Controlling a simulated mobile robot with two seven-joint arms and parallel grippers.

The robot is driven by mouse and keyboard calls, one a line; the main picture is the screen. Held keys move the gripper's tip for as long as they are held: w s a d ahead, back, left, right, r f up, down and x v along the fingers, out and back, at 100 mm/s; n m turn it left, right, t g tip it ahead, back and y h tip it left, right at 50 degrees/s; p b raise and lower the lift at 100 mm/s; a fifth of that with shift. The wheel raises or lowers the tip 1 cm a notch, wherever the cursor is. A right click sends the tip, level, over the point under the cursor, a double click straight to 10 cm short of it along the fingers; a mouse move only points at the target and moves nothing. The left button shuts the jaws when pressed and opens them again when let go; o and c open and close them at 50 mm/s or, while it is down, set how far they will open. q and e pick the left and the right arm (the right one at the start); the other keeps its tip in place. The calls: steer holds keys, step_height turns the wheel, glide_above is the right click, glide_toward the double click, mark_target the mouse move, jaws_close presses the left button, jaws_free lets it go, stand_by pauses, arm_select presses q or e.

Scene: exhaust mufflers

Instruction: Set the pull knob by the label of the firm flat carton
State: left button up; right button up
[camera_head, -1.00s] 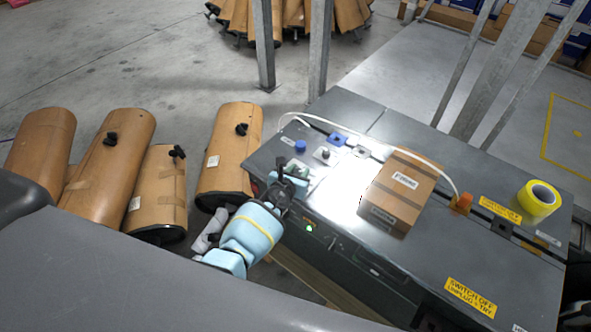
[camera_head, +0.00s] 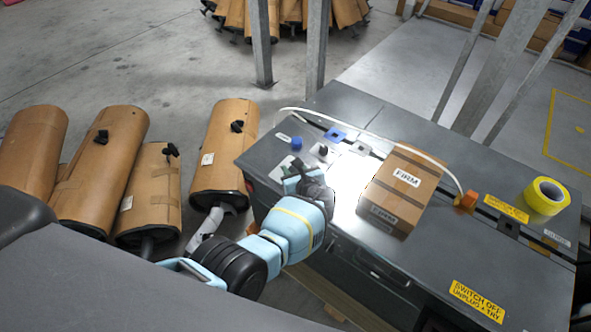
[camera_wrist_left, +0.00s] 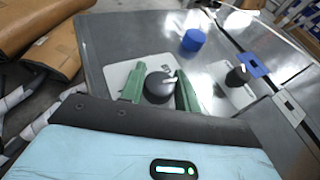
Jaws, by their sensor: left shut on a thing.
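My left gripper (camera_head: 301,180) is over the near left corner of the grey bench. In the left wrist view its green fingers are shut on a round black knob (camera_wrist_left: 158,87) with a white pointer, on a pale plate. A blue knob (camera_head: 297,143) stands behind it, and a smaller black knob (camera_head: 322,150) stands to the right of the blue one. I cannot tell which is the pull knob. The brown carton (camera_head: 405,188) lies right of the gripper, with white labels reading FIRM on top and on its near side. My right gripper is not in view.
A white cable (camera_head: 385,139) arches behind the carton to an orange fitting (camera_head: 466,201). A yellow tape roll (camera_head: 546,195) is on the bench's right.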

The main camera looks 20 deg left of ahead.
arm_select(q)
steer(key=shift+n+y+b, duration=0.3)
steer(key=shift+n+y, duration=0.1)
steer(key=shift+r+g, duration=0.1)
steer(key=shift+g, duration=0.2)
steer(key=o, duration=1)
